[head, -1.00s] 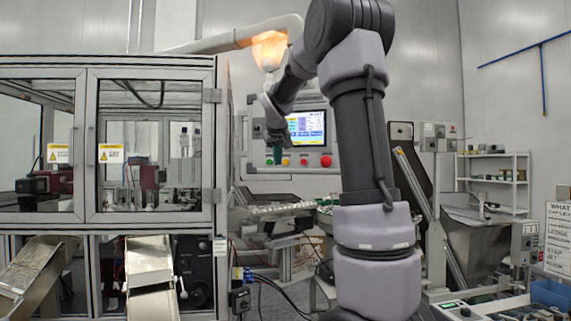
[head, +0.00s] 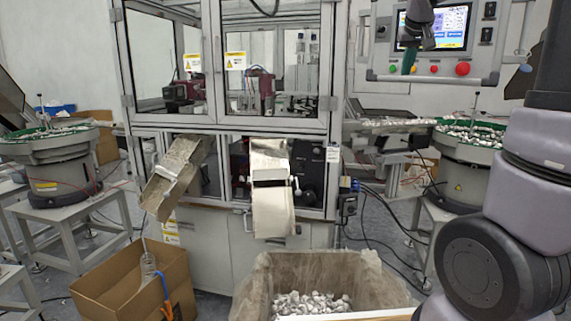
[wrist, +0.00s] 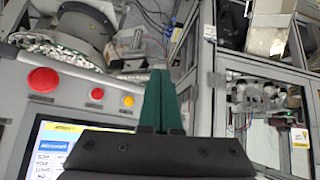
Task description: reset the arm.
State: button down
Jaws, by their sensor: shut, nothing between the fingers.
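My gripper (head: 408,66) hangs at the top right of the head view, in front of the control panel (head: 372,66). In the wrist view its two green fingers (wrist: 158,75) lie side by side, shut and empty. The panel with its screen and its red and yellow buttons shows at the left of the wrist view (wrist: 84,86). The upper part of my arm is cut off by the top edge of the head view.
A glass-doored machine cabinet (head: 327,120) stands in the middle, with metal chutes (head: 272,210) below. A lined box of small parts (head: 262,268) and an open cardboard box (head: 95,308) stand in front. Feeder bowls (head: 45,148) flank the cabinet. Cables lie on the floor at right.

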jog(key=s+a+f+y, duration=0.1)
jog(key=s+a+f, duration=0.2)
jog(key=s, duration=0.6)
jog(key=s+a+f+m+y, duration=0.1)
jog(key=s+a+f+y, duration=0.1)
jog(key=s+a, duration=0.4)
jog(key=s+a+f+m+y, duration=0.1)
jog(key=s+a+f, duration=0.3)
jog(key=s, duration=0.8)
jog(key=shift+s+a+f+g, duration=0.3)
jog(key=shift+a+f+g, duration=0.1)
jog(key=shift+f, duration=0.2)
